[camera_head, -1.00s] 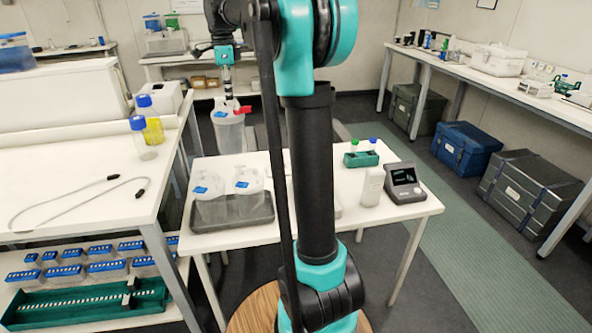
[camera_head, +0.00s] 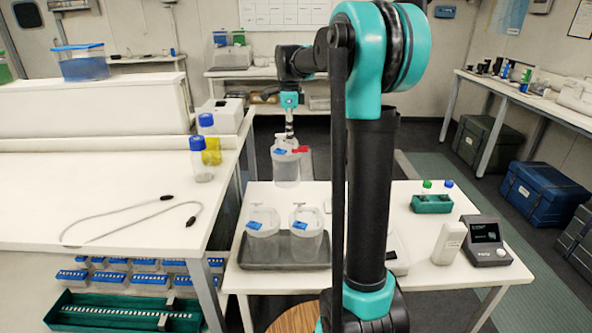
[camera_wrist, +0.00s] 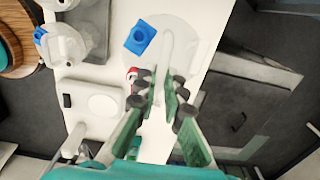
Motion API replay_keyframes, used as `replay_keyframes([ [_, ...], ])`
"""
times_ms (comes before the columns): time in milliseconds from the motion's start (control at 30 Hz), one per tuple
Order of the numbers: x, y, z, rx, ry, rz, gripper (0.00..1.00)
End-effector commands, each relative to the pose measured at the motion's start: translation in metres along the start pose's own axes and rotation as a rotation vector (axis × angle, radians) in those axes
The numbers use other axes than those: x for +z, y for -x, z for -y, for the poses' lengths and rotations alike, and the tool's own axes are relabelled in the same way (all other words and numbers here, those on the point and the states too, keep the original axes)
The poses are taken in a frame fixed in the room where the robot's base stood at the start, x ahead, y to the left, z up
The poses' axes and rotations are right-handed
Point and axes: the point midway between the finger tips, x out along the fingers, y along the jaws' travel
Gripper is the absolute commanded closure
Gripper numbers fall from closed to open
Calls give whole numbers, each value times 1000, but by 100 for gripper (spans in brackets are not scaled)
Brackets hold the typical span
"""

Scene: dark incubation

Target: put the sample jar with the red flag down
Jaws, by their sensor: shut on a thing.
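The sample jar with the red flag (camera_head: 286,173) is a clear, whitish jar with a blue label; its red flag (camera_head: 301,149) sticks out at the lid's right. My gripper (camera_head: 290,137) is shut on the jar's top and holds it upright at the far edge of the white table (camera_head: 417,235), behind the grey tray (camera_head: 285,266). Whether its base touches the table is unclear. In the wrist view, my fingers (camera_wrist: 161,92) close around the lid's handle, with the red flag (camera_wrist: 132,73) beside them. Two similar jars without red flags, a left jar (camera_head: 263,243) and a right jar (camera_head: 306,241), stand in the tray.
A green rack (camera_head: 431,204) with capped vials, a white bottle (camera_head: 448,243) and a dark-screened device (camera_head: 487,241) stand on the table's right. The left bench (camera_head: 120,225) holds a cable and blue- and yellow-marked bottles. My arm hides part of the table's middle.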

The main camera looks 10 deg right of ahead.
Motion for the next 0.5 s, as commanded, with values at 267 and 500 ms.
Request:
replay_keyframes([
  [267, 0, -58, 0, 0, 0, 0, 100],
  [500, 0, -80, 0, 0, 0, 0, 100],
])
